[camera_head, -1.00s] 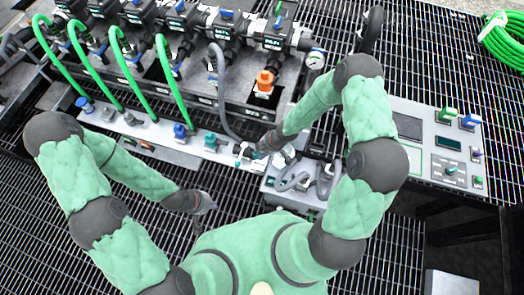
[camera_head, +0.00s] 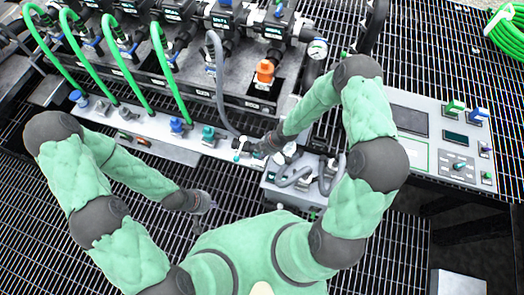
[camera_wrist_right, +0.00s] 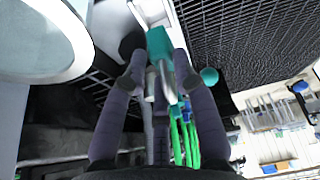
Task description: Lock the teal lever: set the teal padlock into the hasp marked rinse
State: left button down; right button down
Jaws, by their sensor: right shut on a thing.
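In the right wrist view my right gripper (camera_wrist_right: 158,72) is shut on the teal padlock (camera_wrist_right: 160,43), whose body shows beyond the fingertips, with metal below it between the fingers. In the head view the right gripper (camera_head: 248,149) is low over the right end of the white rail (camera_head: 140,123), with a small teal spot beside it. A teal ball (camera_wrist_right: 209,75) is just right of the fingers in the wrist view. I cannot make out the rinse mark or its hasp. My left gripper (camera_head: 204,202) hangs over the dark grating, apart from the rail; its opening is unclear.
Behind the rail stands the manifold with green hoses (camera_head: 118,65), a grey hose (camera_head: 217,75) and an orange fitting (camera_head: 265,73). A teal fitting (camera_head: 208,132) and a blue one (camera_head: 177,125) stand on the rail. A control panel (camera_head: 420,160) is at right.

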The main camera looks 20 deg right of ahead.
jog(key=shift+f+b, duration=2.2)
jog(key=shift+f, duration=0.5)
jog(key=c, duration=0.9)
grip_release()
jog(key=shift+r, duration=0.1)
jog(key=v, duration=0.7)
jog(key=shift+r, duration=0.25)
